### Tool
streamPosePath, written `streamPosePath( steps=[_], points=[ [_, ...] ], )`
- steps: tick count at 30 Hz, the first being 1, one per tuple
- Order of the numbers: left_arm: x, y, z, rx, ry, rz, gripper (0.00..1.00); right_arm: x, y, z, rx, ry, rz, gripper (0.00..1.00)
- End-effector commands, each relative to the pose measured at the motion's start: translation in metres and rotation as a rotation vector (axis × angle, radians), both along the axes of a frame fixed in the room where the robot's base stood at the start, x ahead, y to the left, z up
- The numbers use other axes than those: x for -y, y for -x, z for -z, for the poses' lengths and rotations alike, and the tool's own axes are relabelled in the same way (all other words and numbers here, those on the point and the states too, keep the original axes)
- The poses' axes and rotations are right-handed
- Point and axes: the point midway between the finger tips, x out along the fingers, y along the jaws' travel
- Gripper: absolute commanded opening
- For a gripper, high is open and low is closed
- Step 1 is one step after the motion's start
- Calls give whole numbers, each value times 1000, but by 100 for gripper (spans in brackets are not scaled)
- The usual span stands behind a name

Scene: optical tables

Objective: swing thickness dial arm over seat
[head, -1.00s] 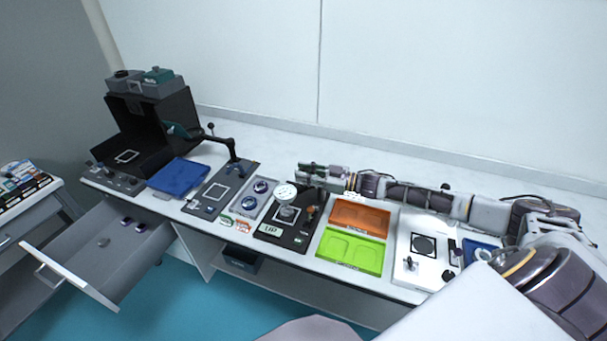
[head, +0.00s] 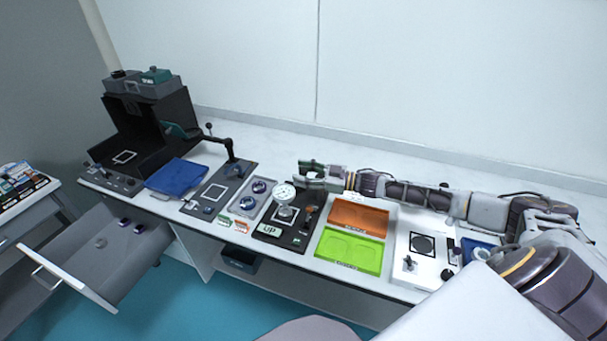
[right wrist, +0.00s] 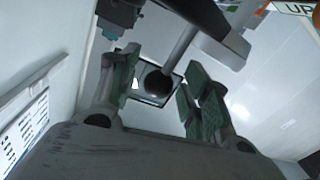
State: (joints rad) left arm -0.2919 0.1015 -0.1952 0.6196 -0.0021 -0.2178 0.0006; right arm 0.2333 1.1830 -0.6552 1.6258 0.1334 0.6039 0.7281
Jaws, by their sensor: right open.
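The thickness dial (head: 284,192) has a round white face. It stands on a black base plate (head: 268,231) in the middle of the bench. A pale square, probably the seat (head: 287,212), lies below and close to the dial; whether it is directly under it I cannot tell. My right gripper (head: 302,174) is open just behind and right of the dial. In the right wrist view its green-padded fingers (right wrist: 160,90) stand on either side of a dark ball (right wrist: 158,86) on a rod, apart from it. My left gripper is not in view.
Orange (head: 357,215) and green (head: 350,249) trays lie right of the base plate. A tray with round lenses (head: 254,198) lies left, then a black plate with a post and arm (head: 230,158). A drawer (head: 100,250) stands open at left. The bench behind is clear.

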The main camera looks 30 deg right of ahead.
Motion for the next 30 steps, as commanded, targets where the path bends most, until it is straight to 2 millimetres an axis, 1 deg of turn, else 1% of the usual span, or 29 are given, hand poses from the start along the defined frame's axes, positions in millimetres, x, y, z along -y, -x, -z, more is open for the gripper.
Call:
streamPosePath(
  steps=[3, 11, 30],
  points=[
    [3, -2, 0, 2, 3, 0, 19, 0, 0, 0, 1, -1, 0, 47],
    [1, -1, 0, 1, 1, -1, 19, 5, 4, 0, -1, 1, 1, 47],
    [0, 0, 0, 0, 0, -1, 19, 36, 34, 0, -1, 2, 0, 47]
  ],
)
